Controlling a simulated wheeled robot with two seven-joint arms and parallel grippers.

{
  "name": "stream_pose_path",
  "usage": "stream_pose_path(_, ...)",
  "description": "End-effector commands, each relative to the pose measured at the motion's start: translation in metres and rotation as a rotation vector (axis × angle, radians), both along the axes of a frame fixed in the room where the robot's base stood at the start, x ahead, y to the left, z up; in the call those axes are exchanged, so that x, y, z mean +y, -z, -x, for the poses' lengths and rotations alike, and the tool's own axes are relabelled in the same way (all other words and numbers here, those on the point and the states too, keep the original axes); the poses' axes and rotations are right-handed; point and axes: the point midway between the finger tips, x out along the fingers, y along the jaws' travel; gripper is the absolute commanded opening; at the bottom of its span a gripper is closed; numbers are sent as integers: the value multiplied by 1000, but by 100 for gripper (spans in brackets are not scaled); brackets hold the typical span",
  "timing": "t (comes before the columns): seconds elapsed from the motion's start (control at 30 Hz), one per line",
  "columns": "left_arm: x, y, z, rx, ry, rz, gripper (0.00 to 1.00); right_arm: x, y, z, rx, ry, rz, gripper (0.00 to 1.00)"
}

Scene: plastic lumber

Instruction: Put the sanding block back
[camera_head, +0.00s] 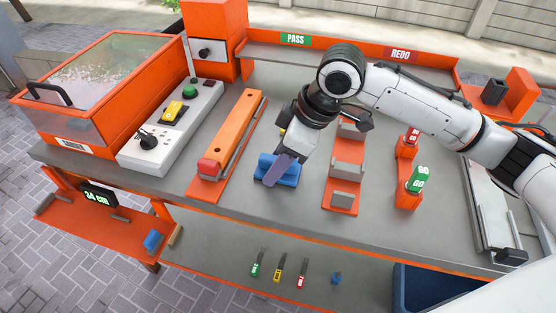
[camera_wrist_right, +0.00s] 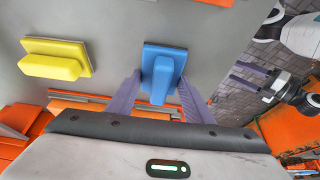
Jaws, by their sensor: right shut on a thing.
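A blue block with a raised grip (camera_head: 284,166), which looks like the sanding block, is at the middle of the bench. My right gripper (camera_head: 276,168) reaches it from above and is shut on its grip. In the right wrist view the blue block (camera_wrist_right: 163,68) sits between the two purple fingers. I cannot tell whether its base touches the bench top. A yellow block of like shape (camera_wrist_right: 55,60) lies beside it; the head view shows only a sliver of it behind my gripper. My left gripper (camera_wrist_right: 243,78) appears in the wrist view, apart from the bench, fingers spread and empty.
An orange rack with a bar (camera_head: 228,135) stands left of the blue block; an orange slotted holder (camera_head: 342,198) stands right. Red (camera_head: 412,136) and green (camera_head: 418,180) labelled blocks sit on orange stands. A control panel (camera_head: 172,125) is farther left. Bare bench lies in front.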

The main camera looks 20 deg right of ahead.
Motion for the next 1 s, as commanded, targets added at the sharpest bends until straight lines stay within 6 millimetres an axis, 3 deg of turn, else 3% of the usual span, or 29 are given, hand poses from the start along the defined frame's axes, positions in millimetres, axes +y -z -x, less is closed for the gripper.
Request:
stream_pose_path(0.27, 0, -2, 3, 5, 0, 1, 57, 0, 4, 0, 1, 0, 0, 26)
stream_pose_path(0.3, 0, -1, 3, 6, -1, 2, 57, 0, 5, 0, 2, 0, 1, 52)
stream_pose_path(0.4, 0, -1, 4, 7, -1, 1, 57, 0, 6, 1, 4, -1, 1, 65)
stream_pose_path(0.83, 1, 4, 5, 12, -2, 0, 57, 2, 7, 4, 12, -7, -1, 65)
stream_pose_path(1.0, 1, 2, 5, 12, -3, 0, 57, -3, -12, 5, 8, -4, 1, 65)
